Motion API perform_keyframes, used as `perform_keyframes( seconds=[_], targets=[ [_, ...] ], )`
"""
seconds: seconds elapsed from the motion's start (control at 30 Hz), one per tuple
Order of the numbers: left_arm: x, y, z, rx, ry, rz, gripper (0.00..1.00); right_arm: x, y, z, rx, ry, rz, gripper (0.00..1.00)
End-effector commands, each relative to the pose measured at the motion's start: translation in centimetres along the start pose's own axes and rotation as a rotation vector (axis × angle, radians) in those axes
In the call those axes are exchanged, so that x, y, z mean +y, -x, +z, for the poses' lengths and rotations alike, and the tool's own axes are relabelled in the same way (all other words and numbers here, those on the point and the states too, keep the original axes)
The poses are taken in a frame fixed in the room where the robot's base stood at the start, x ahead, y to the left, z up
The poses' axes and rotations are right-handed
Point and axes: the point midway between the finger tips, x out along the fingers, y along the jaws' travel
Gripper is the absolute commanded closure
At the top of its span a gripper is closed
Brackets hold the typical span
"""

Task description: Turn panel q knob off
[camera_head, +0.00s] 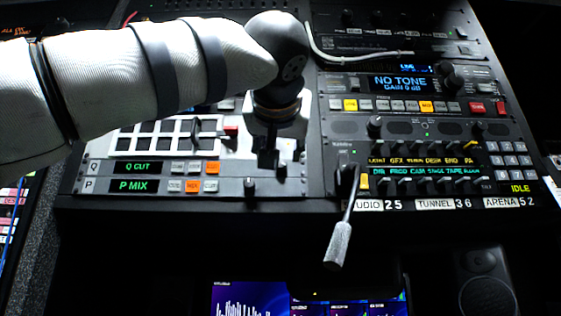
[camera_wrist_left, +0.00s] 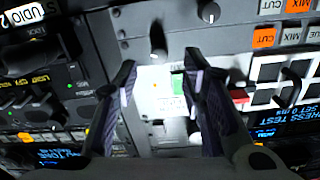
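The Q row of the panel, with its green "Q CUT" display (camera_head: 137,167) and lit orange button (camera_head: 211,167), is at the left in the head view. The P row lies below it, with a small dark knob (camera_head: 250,186) at its right end. My left gripper (camera_head: 268,160) hangs over the panel just right of the Q row. In the left wrist view its fingers (camera_wrist_left: 160,64) are apart, with a small knob (camera_wrist_left: 158,53) showing between and beyond the tips. Another knob (camera_wrist_left: 209,12) is above right. I cannot tell which is the Q knob, or whether the fingers touch one.
A gooseneck microphone (camera_head: 338,245) sticks out in front of the console, right of my gripper. The intercom panel with a "NO TONE" display (camera_head: 400,83) and several knobs is at right. A pale cable (camera_head: 350,57) runs above. Screens (camera_head: 310,297) are below.

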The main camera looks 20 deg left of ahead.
Motion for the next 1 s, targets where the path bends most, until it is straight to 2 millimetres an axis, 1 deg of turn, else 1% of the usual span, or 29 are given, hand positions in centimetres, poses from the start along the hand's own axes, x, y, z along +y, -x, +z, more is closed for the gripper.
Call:
perform_keyframes(
  seconds=[0.03,0.23,0.4,0.6,0.63,0.67,0.7,0.77,0.8,1.0],
  targets=[
    [0.1,-1.0,0.2,-0.005,-0.004,-0.004,0.62,0.0,0.0,0.0,0.0,0.0,0.0,0.6],
    [0.1,-3.7,0.0,-0.001,0.001,0.0,0.62,0.0,0.0,-0.1,0.001,0.0,0.0,0.6],
    [0.1,-4.6,0.0,0.0,0.0,0.001,0.62,0.0,0.0,-0.1,0.001,0.0,0.0,0.6],
    [0.0,-4.6,0.0,0.0,-0.001,0.001,0.62,0.0,0.0,-0.1,0.001,0.0,0.0,0.6],
    [0.0,-4.6,0.0,0.0,-0.001,0.001,0.67,0.0,0.0,-0.1,0.001,0.0,0.0,0.6],
    [0.0,-4.6,0.0,0.0,-0.001,0.001,0.74,0.0,0.0,-0.1,0.001,0.0,0.0,0.6],
    [0.0,-4.6,0.0,0.0,-0.001,0.001,0.83,0.0,0.0,-0.1,0.001,0.0,0.0,0.6],
    [0.0,-4.6,0.0,0.0,-0.001,0.001,0.96,0.0,0.0,-0.1,0.001,0.0,0.0,0.6],
    [0.0,-4.6,0.0,0.0,-0.001,0.0,1.0,0.0,0.0,-0.1,0.001,0.0,0.0,0.6],
    [0.0,-4.6,0.0,-0.001,0.002,0.0,1.0,0.0,0.0,-0.1,0.001,0.0,0.0,0.6]
  ],
)
